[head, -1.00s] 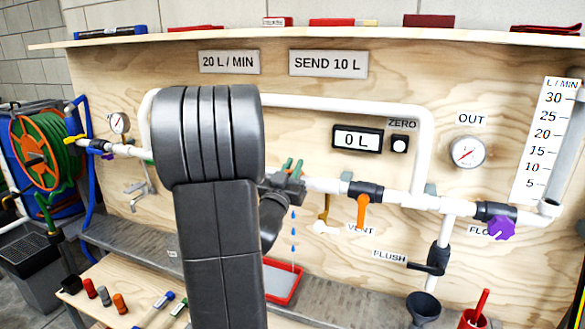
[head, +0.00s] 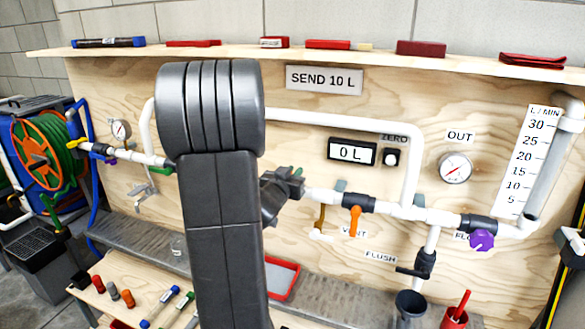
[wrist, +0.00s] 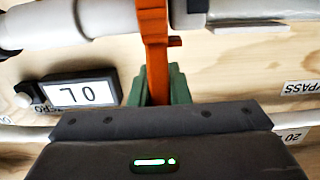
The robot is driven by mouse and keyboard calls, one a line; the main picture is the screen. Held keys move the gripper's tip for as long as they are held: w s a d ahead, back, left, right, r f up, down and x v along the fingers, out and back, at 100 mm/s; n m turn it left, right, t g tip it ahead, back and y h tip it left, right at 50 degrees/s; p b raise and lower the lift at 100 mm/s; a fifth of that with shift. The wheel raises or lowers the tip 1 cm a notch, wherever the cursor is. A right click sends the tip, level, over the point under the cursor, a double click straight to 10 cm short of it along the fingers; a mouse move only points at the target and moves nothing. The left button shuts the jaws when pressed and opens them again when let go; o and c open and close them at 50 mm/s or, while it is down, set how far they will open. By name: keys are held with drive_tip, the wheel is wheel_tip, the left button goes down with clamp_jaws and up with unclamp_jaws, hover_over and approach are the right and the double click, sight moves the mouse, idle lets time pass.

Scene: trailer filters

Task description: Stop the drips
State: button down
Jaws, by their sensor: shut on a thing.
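My gripper (head: 292,182) is at the pipe run left of the vent valve, partly behind my arm. In the wrist view its green fingers (wrist: 160,90) are shut on an orange valve handle (wrist: 153,45), which runs up to the white pipe (wrist: 110,18). The held valve is mostly hidden in the head view. A red-rimmed tray (head: 293,284) stands on the ledge below. No blue drops show above it now. The display (head: 352,152) reads 0 L.
Right of my gripper are the orange vent handle (head: 355,220), purple flow knob (head: 482,240) and black flush handle (head: 412,271). A hose reel (head: 45,152) stands at left. A dark cup (head: 410,304) and red container (head: 455,316) stand at lower right. Tools lie on the low bench (head: 150,275).

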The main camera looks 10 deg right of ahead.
drive_tip(key=c, duration=1.4)
unclamp_jaws()
drive_tip(key=shift+o, duration=0.2)
drive_tip(key=b+v, duration=0.1)
drive_tip(key=v, duration=1.2)
drive_tip(key=shift+s+b, duration=0.3)
drive_tip(key=shift+s, duration=0.05)
drive_tip(key=shift+a, duration=0.15)
drive_tip(key=p+x, duration=0.1)
drive_tip(key=x, duration=1.2)
drive_tip(key=shift+w+d, duration=0.2)
drive_tip(key=shift+w, duration=0.2)
